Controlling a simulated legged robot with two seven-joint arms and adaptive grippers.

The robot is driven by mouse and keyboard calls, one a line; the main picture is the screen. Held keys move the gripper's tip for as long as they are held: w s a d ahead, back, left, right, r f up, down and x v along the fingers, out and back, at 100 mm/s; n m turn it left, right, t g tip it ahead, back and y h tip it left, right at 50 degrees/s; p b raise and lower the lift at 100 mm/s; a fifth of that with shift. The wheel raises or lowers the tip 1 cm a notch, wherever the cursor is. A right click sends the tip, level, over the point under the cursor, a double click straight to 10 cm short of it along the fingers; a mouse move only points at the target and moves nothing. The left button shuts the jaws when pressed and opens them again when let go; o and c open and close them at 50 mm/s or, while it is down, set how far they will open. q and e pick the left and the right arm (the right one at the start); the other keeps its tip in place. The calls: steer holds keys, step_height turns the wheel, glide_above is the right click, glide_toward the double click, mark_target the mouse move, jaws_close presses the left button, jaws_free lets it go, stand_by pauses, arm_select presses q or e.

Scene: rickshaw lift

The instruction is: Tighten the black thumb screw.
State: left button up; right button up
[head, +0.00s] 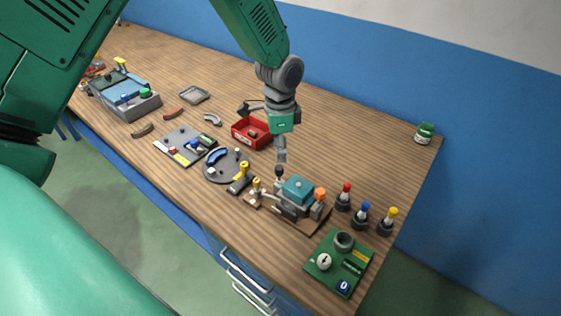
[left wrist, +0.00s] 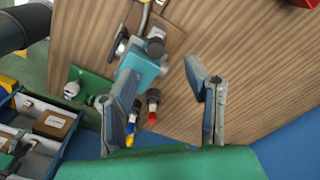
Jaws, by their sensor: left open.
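A brown base board (head: 312,222) bears a teal block (head: 298,188), an orange knob (head: 320,193) and a clamp with yellow-tipped handles (head: 256,183). A small black knob, which looks like the black thumb screw (head: 278,172), stands at the block's far left. In the left wrist view, the teal block (left wrist: 143,65) and a dark round knob (left wrist: 155,46) show beyond the fingers. My left gripper (head: 281,156) points down just above the black knob, apart from it. Its two fingers (left wrist: 162,70) are spread, with nothing between them. My right gripper is not in view.
Red, blue and yellow-topped posts (head: 362,213) and a green panel (head: 340,262) stand to the right. A red bin (head: 251,132), round dark plate (head: 226,166) and grey panel (head: 184,146) lie left. The tabletop behind the fixture is clear up to a green jar (head: 425,133).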

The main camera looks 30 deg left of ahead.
mark_target(280, 166)
arm_select(q)
step_height(280, 166, up, 5)
steer(key=shift+d+f, duration=0.1)
stand_by(0.5)
